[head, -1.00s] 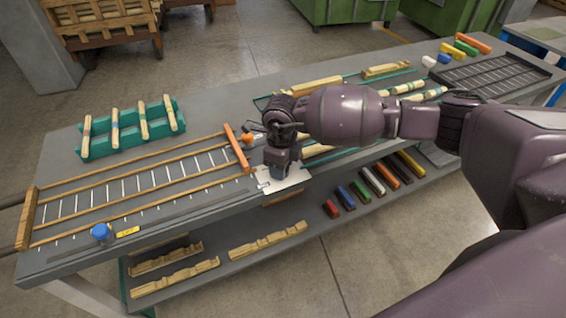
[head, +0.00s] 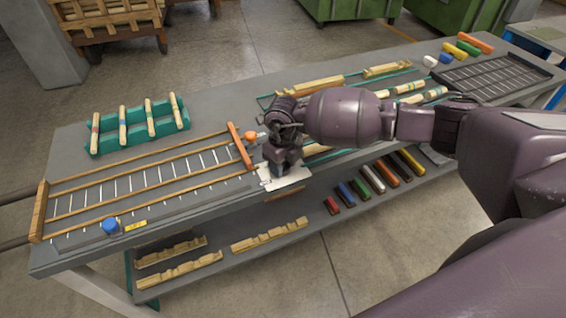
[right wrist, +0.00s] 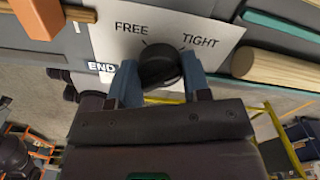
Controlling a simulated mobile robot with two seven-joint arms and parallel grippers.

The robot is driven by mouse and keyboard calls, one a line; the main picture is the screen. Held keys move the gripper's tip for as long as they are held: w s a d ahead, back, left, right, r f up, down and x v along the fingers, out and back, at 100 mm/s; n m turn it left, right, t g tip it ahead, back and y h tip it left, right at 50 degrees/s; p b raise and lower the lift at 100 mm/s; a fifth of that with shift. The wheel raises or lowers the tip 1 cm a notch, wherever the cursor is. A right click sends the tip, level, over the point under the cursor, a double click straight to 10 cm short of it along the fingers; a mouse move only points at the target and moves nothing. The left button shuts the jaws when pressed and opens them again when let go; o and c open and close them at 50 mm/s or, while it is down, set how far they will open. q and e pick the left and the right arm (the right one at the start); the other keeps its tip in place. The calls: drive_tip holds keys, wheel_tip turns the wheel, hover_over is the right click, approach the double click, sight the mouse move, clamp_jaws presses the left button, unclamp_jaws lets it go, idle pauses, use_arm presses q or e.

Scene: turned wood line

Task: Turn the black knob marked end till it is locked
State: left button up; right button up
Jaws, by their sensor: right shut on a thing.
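The black knob (right wrist: 160,64) sits on a white plate (right wrist: 206,38) printed FREE, TIGHT and END in the right wrist view. My right gripper (right wrist: 158,75) has its two blue fingers on either side of the knob and is shut on it. Black marks on the plate lead toward FREE and TIGHT; the knob's own pointer cannot be made out. In the head view the white plate (head: 296,182) lies at the bench's front edge, and my right gripper (head: 280,172) hides the knob. My left gripper is not in view.
A wooden rail frame (head: 140,178) with an orange-brown end bar (head: 240,146) lies left of the plate. A blue knob (head: 110,226) stands at the front left. A green rack (head: 136,132) holds several sticks. Colored blocks (head: 372,178) line the lower shelf.

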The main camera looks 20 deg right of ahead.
drive_tip(key=o, duration=0.9)
wheel_tip(320, 180, up, 11)
drive_tip(key=shift+f, duration=0.1)
idle(0.5)
